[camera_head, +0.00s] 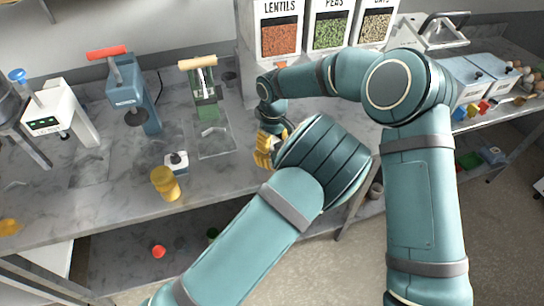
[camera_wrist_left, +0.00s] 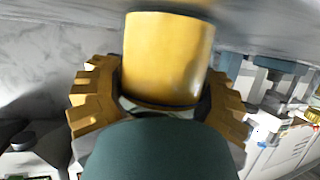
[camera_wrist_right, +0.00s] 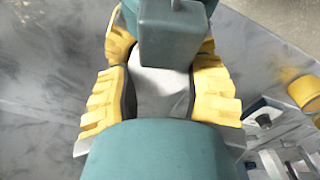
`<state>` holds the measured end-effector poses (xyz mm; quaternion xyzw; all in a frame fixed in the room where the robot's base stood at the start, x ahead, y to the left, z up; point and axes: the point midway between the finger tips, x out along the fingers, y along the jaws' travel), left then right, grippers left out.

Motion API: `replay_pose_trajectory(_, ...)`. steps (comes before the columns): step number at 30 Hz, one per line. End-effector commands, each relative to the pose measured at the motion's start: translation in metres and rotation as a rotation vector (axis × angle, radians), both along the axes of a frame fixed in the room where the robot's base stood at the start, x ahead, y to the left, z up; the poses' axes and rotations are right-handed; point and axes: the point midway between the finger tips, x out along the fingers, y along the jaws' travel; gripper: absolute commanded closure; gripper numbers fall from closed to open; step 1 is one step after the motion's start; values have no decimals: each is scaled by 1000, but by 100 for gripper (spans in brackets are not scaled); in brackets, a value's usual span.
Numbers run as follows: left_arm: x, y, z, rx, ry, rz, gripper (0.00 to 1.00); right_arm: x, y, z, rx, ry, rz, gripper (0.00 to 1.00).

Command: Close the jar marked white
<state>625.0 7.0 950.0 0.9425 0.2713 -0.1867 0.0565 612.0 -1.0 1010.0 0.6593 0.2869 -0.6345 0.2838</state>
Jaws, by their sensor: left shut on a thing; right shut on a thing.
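My right gripper (camera_head: 268,150) shows above the counter in the head view, partly covered by my left arm. In the right wrist view, its yellow fingers (camera_wrist_right: 160,95) are shut on a pale grey-white piece (camera_wrist_right: 160,92). A teal block (camera_wrist_right: 175,35) sits just beyond it, with more yellow finger-like parts on both sides; I cannot tell how they join. My left gripper (camera_wrist_left: 160,100) is hidden in the head view. In the left wrist view it is shut on a smooth gold cylinder (camera_wrist_left: 168,55). I cannot read any marking for white.
A yellow cylinder (camera_head: 165,183) stands near the counter's front edge, with a small white, dark-knobbed item (camera_head: 177,160) behind it. A press with a wooden handle (camera_head: 205,95), a blue press (camera_head: 133,95) and a white machine (camera_head: 62,115) stand at the back. Labelled dispensers (camera_head: 280,35) are behind my arms.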

Motion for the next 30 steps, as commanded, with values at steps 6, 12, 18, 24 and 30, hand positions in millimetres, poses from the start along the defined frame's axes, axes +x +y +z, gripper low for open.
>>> replay_pose_trajectory(6, 0, 2, -1, 1, 0, 4, 100, -2, -4, -5, -9, 11, -14, 89)
replay_pose_trajectory(12, 0, 2, -1, 1, 0, 4, 100, -2, -3, -4, -7, 10, -12, 22)
replay_pose_trajectory(18, 0, 1, -1, 0, 1, 2, 100, -1, -2, -3, -4, 7, -11, 22)
replay_pose_trajectory(24, 0, 1, -1, 0, 1, 2, 100, -1, -1, 9, -2, 2, -11, 22)
replay_pose_trajectory(30, 0, 0, -1, -1, 2, 1, 100, -2, -1, 35, -2, 2, -10, 22)
